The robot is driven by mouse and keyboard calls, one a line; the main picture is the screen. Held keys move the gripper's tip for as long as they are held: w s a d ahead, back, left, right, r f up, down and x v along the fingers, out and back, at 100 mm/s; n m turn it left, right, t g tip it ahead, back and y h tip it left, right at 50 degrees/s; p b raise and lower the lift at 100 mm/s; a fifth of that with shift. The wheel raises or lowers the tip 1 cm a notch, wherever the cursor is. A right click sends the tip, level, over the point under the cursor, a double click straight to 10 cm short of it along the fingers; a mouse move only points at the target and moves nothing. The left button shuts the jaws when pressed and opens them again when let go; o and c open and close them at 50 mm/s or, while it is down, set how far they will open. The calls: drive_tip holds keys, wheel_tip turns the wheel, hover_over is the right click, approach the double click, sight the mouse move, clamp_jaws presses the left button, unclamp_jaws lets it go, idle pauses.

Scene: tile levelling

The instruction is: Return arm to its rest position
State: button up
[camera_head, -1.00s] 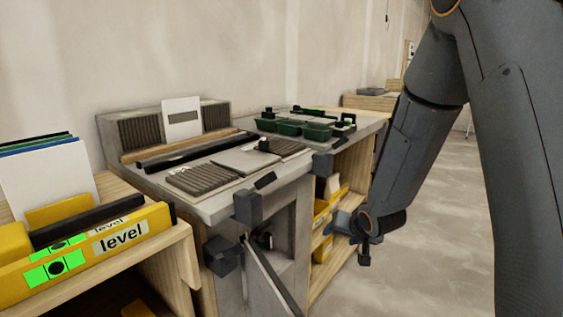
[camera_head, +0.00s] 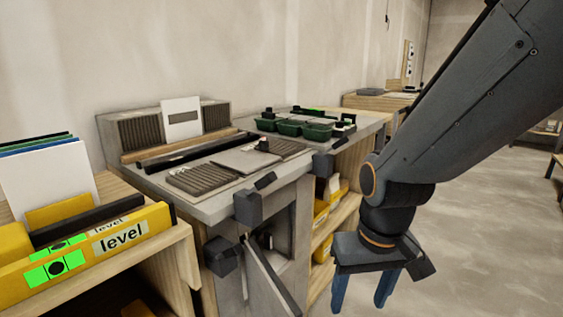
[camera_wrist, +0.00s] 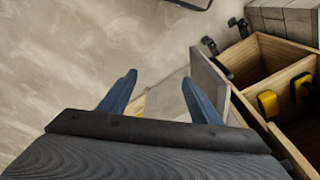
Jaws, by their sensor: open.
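My gripper (camera_head: 362,290) hangs from my arm to the right of the grey workbench (camera_head: 213,205), with its two blue fingers pointing down. It is open, and nothing shows between the fingers. In the wrist view my gripper (camera_wrist: 160,95) also shows its blue fingers spread apart. The arm comes down from the upper right of the head view and is bent at the wrist.
The workbench carries a grey tile (camera_head: 245,161), ribbed pieces and green bins (camera_head: 303,129). Clamps (camera_head: 248,208) stick out at its front. A yellow level (camera_head: 90,245) lies on the wooden unit at left. Bare floor (camera_head: 470,240) lies to the right.

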drive_tip(key=s+a+r+n+g, duration=0.1)
drive_tip(key=s+a+r, duration=0.3)
drive_tip(key=s, duration=0.2)
drive_tip(key=d+r+m+p, duration=0.2)
drive_tip(key=d+r+p, duration=0.7)
drive_tip(key=p, duration=0.8)
drive_tip(key=shift+r, duration=0.15)
